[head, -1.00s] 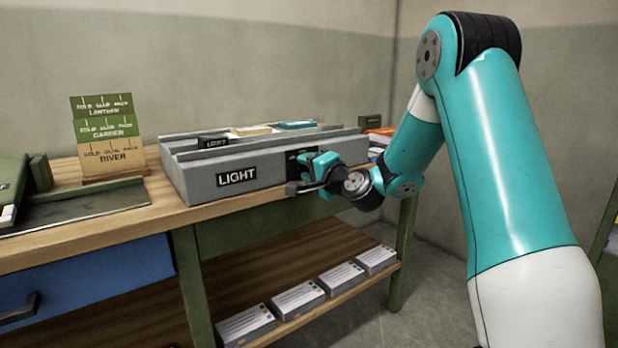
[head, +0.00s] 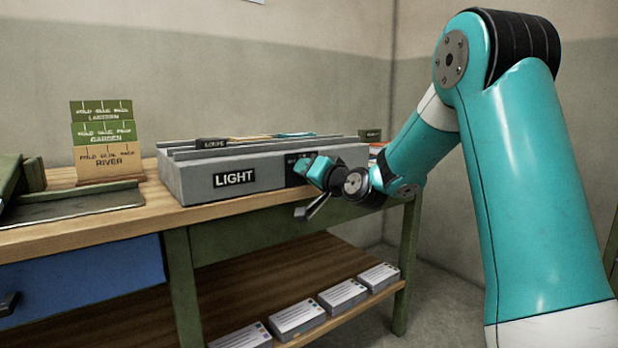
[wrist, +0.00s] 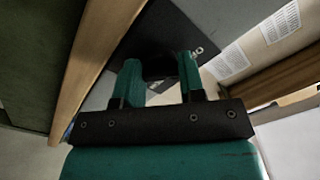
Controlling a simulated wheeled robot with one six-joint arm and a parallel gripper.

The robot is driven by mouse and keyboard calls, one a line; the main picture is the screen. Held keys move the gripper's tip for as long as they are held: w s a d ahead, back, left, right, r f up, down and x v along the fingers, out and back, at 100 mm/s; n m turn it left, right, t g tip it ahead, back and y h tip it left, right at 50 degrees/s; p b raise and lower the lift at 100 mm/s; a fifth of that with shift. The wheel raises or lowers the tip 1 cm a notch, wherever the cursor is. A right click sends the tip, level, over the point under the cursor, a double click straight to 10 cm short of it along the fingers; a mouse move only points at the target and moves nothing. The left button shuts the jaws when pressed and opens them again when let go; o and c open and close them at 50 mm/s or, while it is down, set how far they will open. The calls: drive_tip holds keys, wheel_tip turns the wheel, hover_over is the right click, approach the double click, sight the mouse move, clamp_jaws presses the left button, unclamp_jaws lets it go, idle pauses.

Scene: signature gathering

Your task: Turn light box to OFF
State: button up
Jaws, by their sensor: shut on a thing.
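The light box (head: 200,185) is a long grey case on the bench, with a black LIGHT label (head: 234,178) on its front. A black panel (head: 291,172) is at the right of that front. My gripper (head: 306,168) is at this panel and covers much of it. In the wrist view, the two teal fingers of my gripper (wrist: 160,72) are shut on a dark knob (wrist: 160,66) between them, against the black panel with white lettering (wrist: 197,51). The knob is mostly hidden in the head view, and its setting cannot be read.
The wooden bench (head: 110,222) has a blue drawer (head: 85,278) at left. Cards in a stand (head: 106,160) are left of the box. Several small packs (head: 343,296) lie on the lower shelf. A wall stands close behind the bench. Open floor shows at right.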

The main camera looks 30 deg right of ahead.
drive_tip(key=shift+f, duration=0.1)
idle(0.3)
drive_tip(key=o, duration=0.9)
drive_tip(key=s+b, duration=0.1)
drive_tip(key=s, duration=1)
drive_tip(key=s+b, duration=0.1)
drive_tip(key=s, duration=0.5)
drive_tip(key=shift+s+d+b, duration=0.25)
drive_tip(key=shift+b, duration=0.1)
